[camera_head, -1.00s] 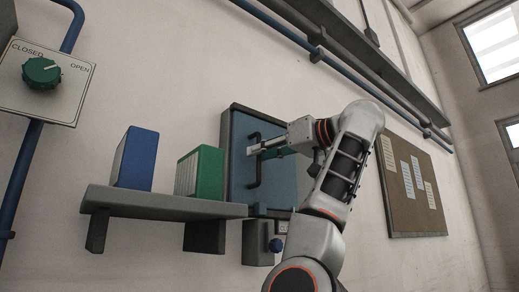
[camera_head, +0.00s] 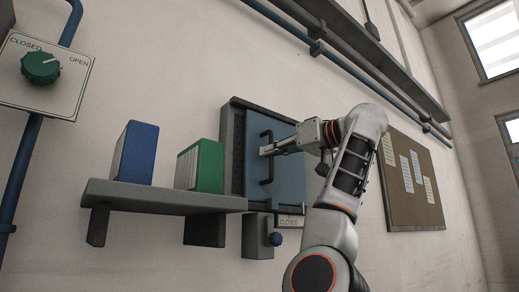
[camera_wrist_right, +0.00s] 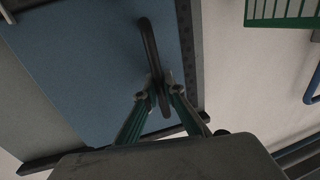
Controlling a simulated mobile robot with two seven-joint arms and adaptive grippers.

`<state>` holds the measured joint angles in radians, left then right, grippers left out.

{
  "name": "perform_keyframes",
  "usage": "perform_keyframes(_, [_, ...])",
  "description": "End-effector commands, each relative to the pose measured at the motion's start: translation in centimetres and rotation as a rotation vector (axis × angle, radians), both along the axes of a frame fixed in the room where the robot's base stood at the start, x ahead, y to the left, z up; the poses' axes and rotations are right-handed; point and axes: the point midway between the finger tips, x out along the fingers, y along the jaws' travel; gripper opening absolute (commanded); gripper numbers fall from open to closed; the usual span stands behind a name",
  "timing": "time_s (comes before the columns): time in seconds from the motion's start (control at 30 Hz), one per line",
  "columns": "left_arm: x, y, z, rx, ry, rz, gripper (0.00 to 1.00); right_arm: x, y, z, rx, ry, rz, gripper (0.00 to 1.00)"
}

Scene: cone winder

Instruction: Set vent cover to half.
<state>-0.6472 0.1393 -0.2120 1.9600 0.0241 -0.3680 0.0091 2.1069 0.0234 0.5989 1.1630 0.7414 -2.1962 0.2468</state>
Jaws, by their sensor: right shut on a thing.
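The vent cover (camera_head: 288,180) is a blue panel in a dark frame (camera_head: 226,150) on the wall. It stands shifted right in the frame, and a dark strip (camera_head: 238,155) shows at its left. It also shows in the right wrist view (camera_wrist_right: 80,70). My right gripper (camera_head: 266,151) is shut on the cover's black bar handle (camera_head: 267,175). In the right wrist view the fingertips (camera_wrist_right: 158,98) close around the handle (camera_wrist_right: 148,45). My left gripper is not in view.
A grey shelf (camera_head: 160,199) with a blue binder (camera_head: 136,155) and a green binder (camera_head: 203,166) is left of the vent. A green dial (camera_head: 40,68) is far left. A pinboard (camera_head: 410,180) is at right.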

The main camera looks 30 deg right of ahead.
Motion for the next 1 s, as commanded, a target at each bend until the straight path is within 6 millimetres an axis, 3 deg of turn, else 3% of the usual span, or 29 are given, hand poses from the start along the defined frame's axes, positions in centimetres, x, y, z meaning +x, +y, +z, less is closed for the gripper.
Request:
perform_keyframes(0.03, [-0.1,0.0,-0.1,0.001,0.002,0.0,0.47,-0.1,-1.8,0.2,0.006,-0.003,-0.004,0.0])
perform_keyframes(0.1, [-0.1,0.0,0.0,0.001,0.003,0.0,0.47,0.1,-3.4,0.2,0.006,-0.003,-0.004,0.0])
perform_keyframes(0.3, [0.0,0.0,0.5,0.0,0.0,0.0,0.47,0.3,-6.3,0.3,0.005,-0.005,-0.002,0.0])
perform_keyframes(0.63, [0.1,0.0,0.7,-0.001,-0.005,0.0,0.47,0.4,-6.6,0.2,0.004,-0.006,0.0,0.0])
perform_keyframes(0.7, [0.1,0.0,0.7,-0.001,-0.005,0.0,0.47,0.4,-6.5,0.2,0.004,-0.005,0.0,0.21])
perform_keyframes(0.73, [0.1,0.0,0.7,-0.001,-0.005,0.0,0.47,0.4,-6.5,0.2,0.004,-0.005,0.0,0.25])
perform_keyframes(1.0, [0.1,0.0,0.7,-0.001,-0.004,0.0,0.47,0.4,-6.5,0.1,0.003,-0.004,0.0,0.25])
